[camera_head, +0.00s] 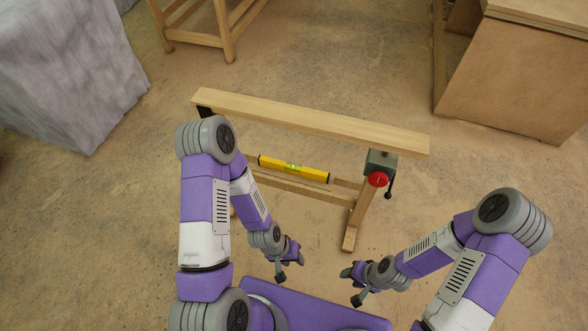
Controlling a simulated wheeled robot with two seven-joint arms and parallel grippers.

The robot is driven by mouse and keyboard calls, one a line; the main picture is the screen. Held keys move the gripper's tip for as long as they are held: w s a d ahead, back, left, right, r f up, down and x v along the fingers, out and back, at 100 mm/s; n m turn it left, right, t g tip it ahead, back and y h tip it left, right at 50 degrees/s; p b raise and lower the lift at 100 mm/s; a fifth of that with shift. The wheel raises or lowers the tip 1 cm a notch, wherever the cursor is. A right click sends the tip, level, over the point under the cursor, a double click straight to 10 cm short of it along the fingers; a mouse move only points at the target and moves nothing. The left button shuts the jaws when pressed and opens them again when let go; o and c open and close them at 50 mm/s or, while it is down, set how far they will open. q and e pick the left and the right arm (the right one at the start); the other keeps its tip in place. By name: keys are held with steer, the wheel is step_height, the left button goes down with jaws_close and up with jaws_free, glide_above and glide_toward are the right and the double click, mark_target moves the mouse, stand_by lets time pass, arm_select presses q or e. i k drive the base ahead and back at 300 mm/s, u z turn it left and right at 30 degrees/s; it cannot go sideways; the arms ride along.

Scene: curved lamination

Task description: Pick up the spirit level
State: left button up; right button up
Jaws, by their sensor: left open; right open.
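The yellow spirit level (310,172), with a green vial in its middle and dark ends, lies below and in front of a long wooden beam, seemingly on a lower part of a wooden stand. My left gripper (290,263) is open and empty, nearer to me than the level and a little below it in the picture. My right gripper (350,285) is open and empty, further right and also nearer to me, clear of the level. Neither gripper touches the level. My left arm passes close to the level's left side.
The long wooden beam (310,120) spans the stand behind the level. A wooden cabinet (510,80) stands at the upper right, a wooden frame (228,40) at the top, a grey block (65,65) at left.

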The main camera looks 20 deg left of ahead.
mark_target(321, 175)
steer(key=k, duration=0.35)
steer(key=u, duration=0.75)
steer(key=i, duration=0.9)
steer(key=z, duration=0.95)
steer(key=i, duration=0.35)
steer(key=z, duration=0.25)
